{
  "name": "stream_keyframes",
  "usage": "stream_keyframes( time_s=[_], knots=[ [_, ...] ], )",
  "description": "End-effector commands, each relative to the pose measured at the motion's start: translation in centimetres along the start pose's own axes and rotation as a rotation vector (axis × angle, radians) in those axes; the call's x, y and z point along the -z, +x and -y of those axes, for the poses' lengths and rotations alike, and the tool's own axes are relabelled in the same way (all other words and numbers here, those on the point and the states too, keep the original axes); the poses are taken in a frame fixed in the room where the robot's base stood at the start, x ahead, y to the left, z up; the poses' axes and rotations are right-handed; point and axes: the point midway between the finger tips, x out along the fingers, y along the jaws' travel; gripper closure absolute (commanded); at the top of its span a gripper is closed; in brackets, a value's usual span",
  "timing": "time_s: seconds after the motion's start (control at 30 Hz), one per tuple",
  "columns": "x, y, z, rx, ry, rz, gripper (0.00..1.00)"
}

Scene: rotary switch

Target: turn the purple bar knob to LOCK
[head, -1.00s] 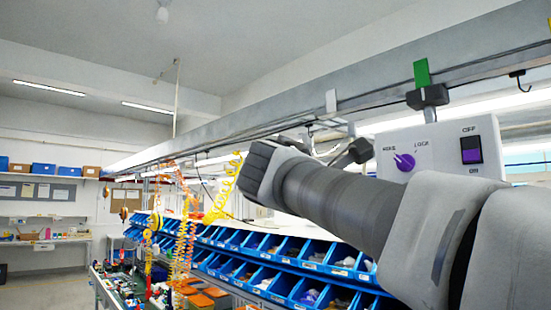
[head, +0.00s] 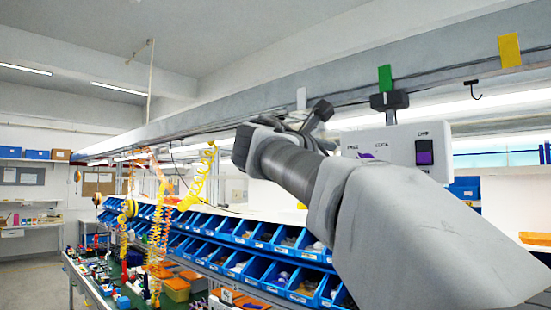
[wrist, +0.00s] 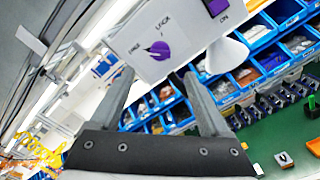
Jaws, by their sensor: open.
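The white switch box (head: 392,150) hangs under the overhead rail, with the purple bar knob (head: 366,156) on its front. In the head view, my gripper (head: 318,115) is left of the box, partly hidden.
A purple OFF/ON rocker switch (head: 424,152) sits on the same box, right of the knob. A green tag (head: 385,78) and black clamp are above it. Rows of blue bins (head: 250,250) stand below. Yellow coiled hoses (head: 200,180) hang at left.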

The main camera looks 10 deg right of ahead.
Motion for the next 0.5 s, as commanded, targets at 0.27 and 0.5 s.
stream_keyframes(
  time_s=[0.27, 0.5],
  knots=[
    [-0.2, 6.2, -0.1, 0.004, 0.000, 0.002, 0.20],
    [-0.1, 9.5, -0.1, 0.002, 0.001, 0.000, 0.20]
  ],
)
